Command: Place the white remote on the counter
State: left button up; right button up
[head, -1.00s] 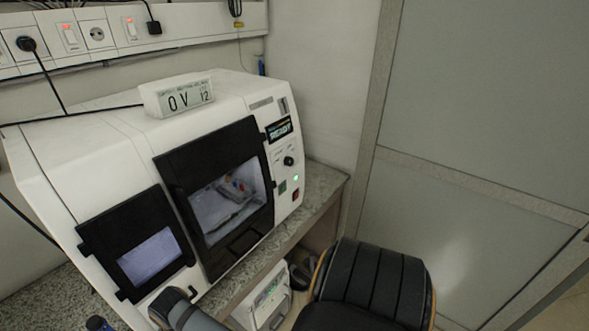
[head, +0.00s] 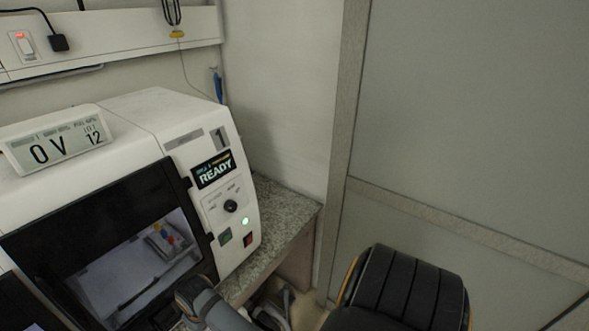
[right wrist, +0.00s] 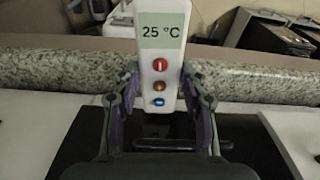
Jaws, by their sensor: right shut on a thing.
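The white remote (right wrist: 161,50) stands upright in the right wrist view, with a "25 °C" display and red, orange and blue buttons. My right gripper (right wrist: 160,92) is shut on its lower part, with one finger on each side. The speckled counter (head: 283,212) shows in the head view to the right of the white machine; its rounded front edge (right wrist: 60,80) crosses the right wrist view behind the remote. In the head view part of my arm shows at the bottom, but the remote cannot be made out. My left gripper is not in view.
A white machine (head: 246,180) with a "READY" panel and dark doors takes up the left of the counter. A display box (head: 58,143) sits on top of it. A black padded chair (head: 410,290) stands in front. The counter strip right of the machine is clear.

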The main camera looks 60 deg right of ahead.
aim_at(264, 215)
jog(key=l+z, duration=0.1)
jog(key=l, duration=0.45)
jog(key=i+l+z, duration=0.15)
jog(key=l, duration=0.35)
jog(key=l+z, duration=0.1)
jog(key=l, duration=0.4)
jog(key=i, duration=0.6)
